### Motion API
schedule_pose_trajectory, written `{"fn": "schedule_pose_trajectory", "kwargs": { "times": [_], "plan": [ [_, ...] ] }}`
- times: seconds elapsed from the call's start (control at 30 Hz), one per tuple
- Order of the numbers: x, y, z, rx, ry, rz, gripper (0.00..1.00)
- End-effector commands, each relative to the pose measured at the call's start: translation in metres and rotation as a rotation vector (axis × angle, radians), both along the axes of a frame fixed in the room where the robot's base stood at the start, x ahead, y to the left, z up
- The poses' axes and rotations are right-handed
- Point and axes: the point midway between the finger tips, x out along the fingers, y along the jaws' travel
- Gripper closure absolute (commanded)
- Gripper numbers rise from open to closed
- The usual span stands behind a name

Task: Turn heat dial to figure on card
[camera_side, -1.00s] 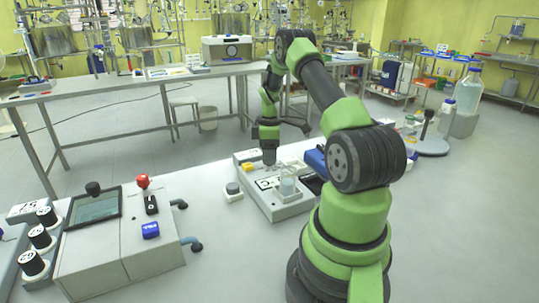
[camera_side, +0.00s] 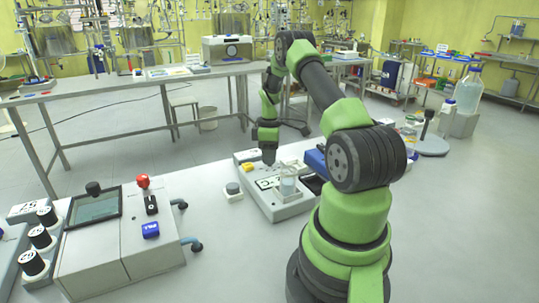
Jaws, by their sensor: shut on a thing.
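My gripper (camera_side: 268,158) points down over the back of a pale grey box-shaped unit (camera_side: 285,211) in the middle of the bench. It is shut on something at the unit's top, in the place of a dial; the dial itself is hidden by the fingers. A white card with dark figures (camera_side: 266,183) lies on the unit just in front of the gripper; its figures are too small to read surely. A glass beaker (camera_side: 288,184) stands on the unit to the right of the card.
A yellow block (camera_side: 247,168) sits on the unit left of the gripper. A blue box (camera_side: 315,160) is close on the right. A console with a red-topped lever (camera_side: 143,182) stands at the front left.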

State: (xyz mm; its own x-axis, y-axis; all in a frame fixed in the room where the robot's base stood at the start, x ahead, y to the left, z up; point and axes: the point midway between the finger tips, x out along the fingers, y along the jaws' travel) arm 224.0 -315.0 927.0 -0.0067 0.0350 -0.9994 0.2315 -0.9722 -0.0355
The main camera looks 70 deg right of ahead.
Motion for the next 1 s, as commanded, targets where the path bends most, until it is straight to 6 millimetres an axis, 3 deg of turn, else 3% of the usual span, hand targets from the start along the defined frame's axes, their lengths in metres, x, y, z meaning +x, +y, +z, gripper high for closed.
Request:
{"fn": "schedule_pose_trajectory", "kwargs": {
  "times": [1.0],
  "plan": [
    [-0.0023,0.0006,0.0002,0.003,0.006,-0.917,0.97]
  ]
}}
